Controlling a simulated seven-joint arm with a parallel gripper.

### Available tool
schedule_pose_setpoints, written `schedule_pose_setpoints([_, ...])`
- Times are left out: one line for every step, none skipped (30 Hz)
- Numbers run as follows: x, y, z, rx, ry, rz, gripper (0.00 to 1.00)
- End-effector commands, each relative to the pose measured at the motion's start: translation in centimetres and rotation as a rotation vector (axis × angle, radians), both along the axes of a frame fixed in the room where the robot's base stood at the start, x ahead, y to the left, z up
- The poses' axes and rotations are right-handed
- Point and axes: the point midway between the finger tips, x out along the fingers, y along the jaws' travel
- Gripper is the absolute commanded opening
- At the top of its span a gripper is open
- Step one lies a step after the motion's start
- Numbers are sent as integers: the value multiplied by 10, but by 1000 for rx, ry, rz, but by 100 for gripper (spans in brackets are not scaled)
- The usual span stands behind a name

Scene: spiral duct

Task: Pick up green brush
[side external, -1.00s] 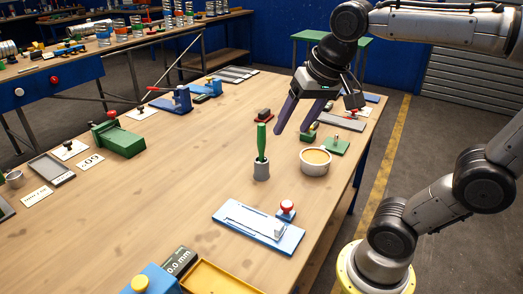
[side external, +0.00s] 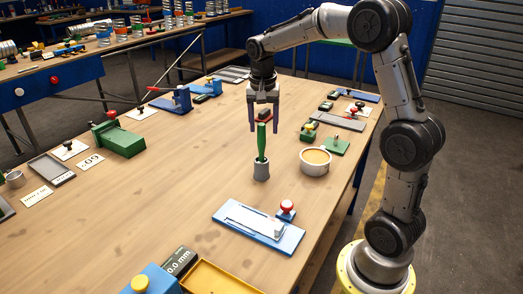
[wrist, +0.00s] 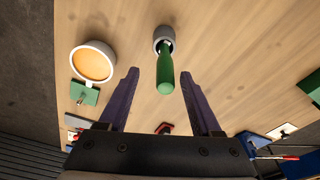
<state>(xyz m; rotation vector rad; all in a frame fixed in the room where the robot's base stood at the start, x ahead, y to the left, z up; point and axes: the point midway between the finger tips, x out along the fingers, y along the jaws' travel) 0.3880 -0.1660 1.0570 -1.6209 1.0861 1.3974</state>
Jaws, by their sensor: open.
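The green brush (side external: 261,141) stands upright in a small grey cup (side external: 261,170) on the wooden table. In the wrist view the brush handle (wrist: 166,75) points toward me and rises from the cup (wrist: 163,35). My gripper (side external: 263,130) is open and points down over the brush. In the side view its two purple fingers show on either side of the handle's top. In the wrist view my gripper (wrist: 158,75) has the handle between its fingers, with space on both sides; I see no contact. The brush's lower end is hidden in the cup.
A white bowl with tan contents (side external: 315,161) stands right of the cup. A blue fixture (side external: 258,230) with a red knob lies in front. The table left of the cup is clear.

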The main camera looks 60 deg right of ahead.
Motion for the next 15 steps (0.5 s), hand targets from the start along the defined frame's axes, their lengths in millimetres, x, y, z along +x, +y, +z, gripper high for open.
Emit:
schedule_pose_setpoints([-1,-1,-9,1,3,0,65])
schedule_pose_setpoints([0,-2,-14,1,3,0,65])
schedule_pose_setpoints([1,-3,-19,1,1,0,65])
schedule_pose_setpoints([1,-3,-23,1,3,0,65])
schedule_pose_setpoints([1,-4,-26,1,1,0,65])
schedule_pose_setpoints([2,-4,-29,1,1,0,65])
schedule_pose_setpoints([2,-4,-31,1,1,0,65])
schedule_pose_setpoints([2,-4,-32,0,0,0,65])
schedule_pose_setpoints([2,-5,-34,0,-1,1,65])
schedule_pose_setpoints([3,-5,-35,0,-1,1,65])
schedule_pose_setpoints([3,-5,-38,0,0,1,65])
schedule_pose_setpoints([5,-6,-41,0,1,1,65])
schedule_pose_setpoints([6,-6,-45,0,1,1,65])
schedule_pose_setpoints([7,-7,-49,1,2,1,65])
schedule_pose_setpoints([9,-8,-55,2,3,1,65])
